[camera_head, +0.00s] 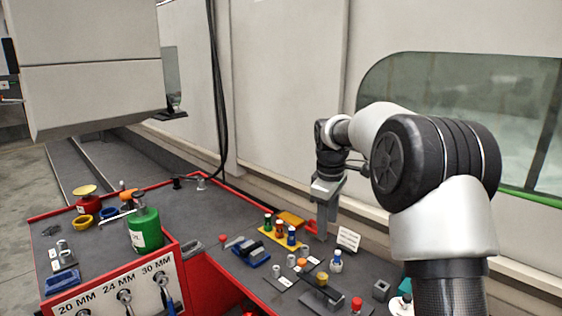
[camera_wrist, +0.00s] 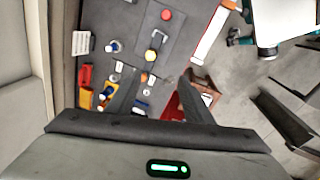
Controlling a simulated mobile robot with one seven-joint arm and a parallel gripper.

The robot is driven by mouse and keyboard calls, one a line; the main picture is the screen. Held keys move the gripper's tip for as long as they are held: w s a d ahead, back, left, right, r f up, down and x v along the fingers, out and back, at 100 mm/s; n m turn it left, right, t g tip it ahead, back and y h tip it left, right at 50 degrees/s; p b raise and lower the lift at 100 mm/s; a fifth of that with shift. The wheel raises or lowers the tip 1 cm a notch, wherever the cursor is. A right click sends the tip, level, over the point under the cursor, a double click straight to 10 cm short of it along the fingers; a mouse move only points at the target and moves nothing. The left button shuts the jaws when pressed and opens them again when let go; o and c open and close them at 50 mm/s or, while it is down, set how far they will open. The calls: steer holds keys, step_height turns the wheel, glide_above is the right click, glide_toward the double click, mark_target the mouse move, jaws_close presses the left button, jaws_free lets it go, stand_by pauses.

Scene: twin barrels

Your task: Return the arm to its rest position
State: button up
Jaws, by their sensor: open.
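My arm (camera_head: 440,220) rises at the right of the head view and bends over toward the back of the bench. My gripper (camera_head: 320,232) points down above the bench's back part, beside the small bottles and a white label card. In the wrist view my gripper (camera_wrist: 160,92) has its two dark fingers apart, with nothing held between them. Bench items show below and beyond the fingers. The height of the fingertips above the bench cannot be told exactly.
The grey bench (camera_head: 205,225) has red edges. Near my gripper are a yellow rack (camera_head: 281,245) of small bottles, a white card (camera_head: 348,239) and a blue holder (camera_head: 252,256). A green canister (camera_head: 145,230) stands at left. A wall with a window is behind.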

steer(key=s+r+m+t+p, duration=0.2)
steer(key=s+r+m+p, duration=0.3)
steer(key=s+r, duration=1.2)
steer(key=s+d+f+m+t+p, duration=0.1)
steer(key=s+m, duration=0.5)
steer(key=s, duration=1.2)
steer(key=shift+s+f+m+t, duration=0.35)
steer(key=shift+f+t, duration=0.15)
steer(key=shift+f, duration=0.45)
steer(key=shift+d, duration=0.1)
steer(key=shift+c, duration=0.2)
